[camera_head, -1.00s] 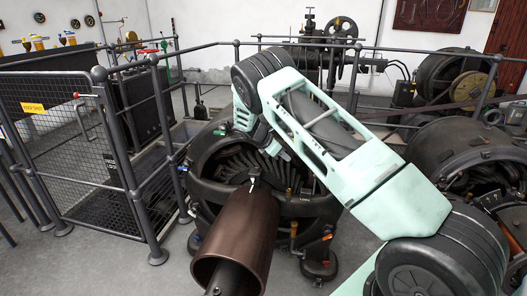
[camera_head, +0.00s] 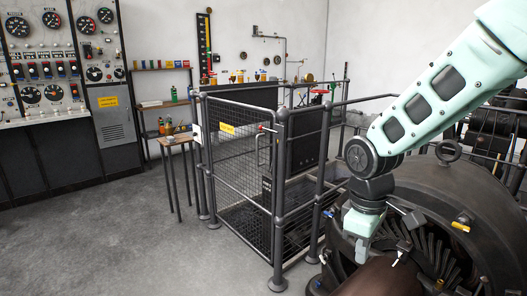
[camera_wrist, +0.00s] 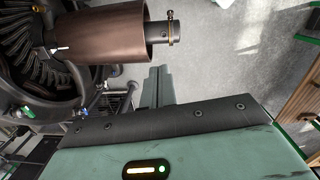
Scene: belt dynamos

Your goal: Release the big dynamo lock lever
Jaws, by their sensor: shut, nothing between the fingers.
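The big dynamo (camera_head: 425,190) is a dark round housing at the lower right of the head view, with curved vanes inside. A brown cylinder (camera_head: 368,279) sticks out of its front; it also shows in the wrist view (camera_wrist: 105,34). A small white-tipped lever (camera_head: 399,259) stands at the housing's mouth above the cylinder; it shows in the wrist view too (camera_wrist: 62,48). I cannot tell whether it is the lock lever. My gripper (camera_head: 362,252) points down in front of the dynamo's left side. Its fingers (camera_wrist: 157,86) are together and empty, apart from the lever in the wrist view.
A mesh cage with railings (camera_head: 243,160) stands left of the dynamo. A control panel (camera_head: 60,70) and a small wooden-topped table (camera_head: 176,139) are farther left. Grey floor (camera_head: 130,225) is clear at the lower left.

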